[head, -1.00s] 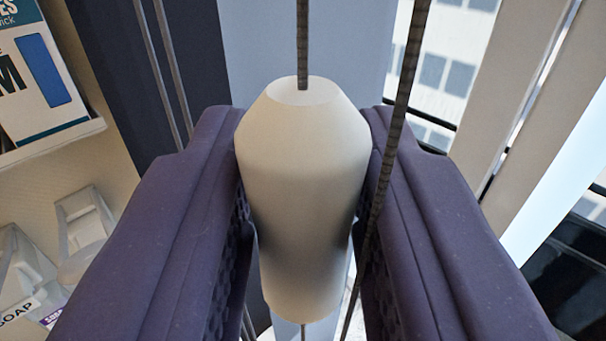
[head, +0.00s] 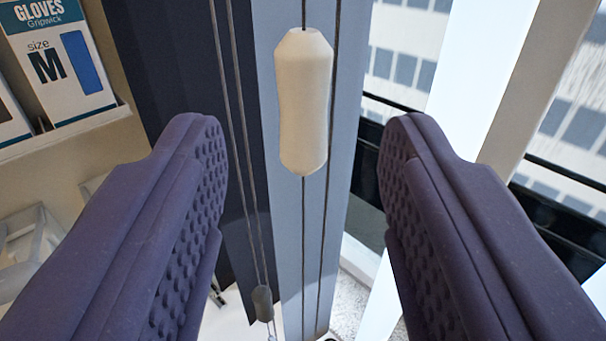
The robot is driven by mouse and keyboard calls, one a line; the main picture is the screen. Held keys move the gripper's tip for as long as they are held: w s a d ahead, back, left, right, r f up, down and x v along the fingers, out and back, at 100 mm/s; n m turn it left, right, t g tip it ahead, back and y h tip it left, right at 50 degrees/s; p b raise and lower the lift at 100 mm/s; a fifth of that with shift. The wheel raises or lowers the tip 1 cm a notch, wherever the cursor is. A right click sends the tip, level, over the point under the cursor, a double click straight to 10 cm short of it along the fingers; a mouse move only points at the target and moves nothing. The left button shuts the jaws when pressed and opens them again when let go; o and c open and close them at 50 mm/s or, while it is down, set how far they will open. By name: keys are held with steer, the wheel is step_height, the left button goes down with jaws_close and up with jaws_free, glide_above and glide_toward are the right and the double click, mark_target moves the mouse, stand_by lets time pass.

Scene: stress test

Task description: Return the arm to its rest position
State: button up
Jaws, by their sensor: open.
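My gripper (head: 303,150) shows at both sides of the head view, its two purple textured fingers wide apart with nothing between them. A cream-white cord pull (head: 303,102) hangs upright on a dark cord beyond the fingers, in the upper middle of the picture. It is apart from both fingers. The rest of my arm is not in view.
A second cord (head: 331,150) runs beside the pull. More cords on the left end at a small grey weight (head: 262,303). A shelf (head: 75,143) at upper left holds a glove box (head: 62,60).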

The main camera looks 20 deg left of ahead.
stand_by(0.4)
steer(key=d+f+m+t+h+b, duration=0.1)
steer(key=d+f+m+h+b, duration=0.2)
steer(key=b, duration=0.5)
steer(key=d+f+h+b, duration=0.2)
steer(key=d+h+b, duration=0.1)
steer(key=d+b, duration=0.4)
steer(key=s+d+f+m+g+b, duration=0.1)
steer(key=s+b, duration=0.3)
steer(key=b, duration=0.4)
steer(key=s+d+f+m+g+h+b, duration=0.1)
steer(key=s+f+b, duration=0.3)
steer(key=b, duration=0.4)
steer(key=shift+d+h, duration=0.3)
steer(key=shift+d, duration=0.5)
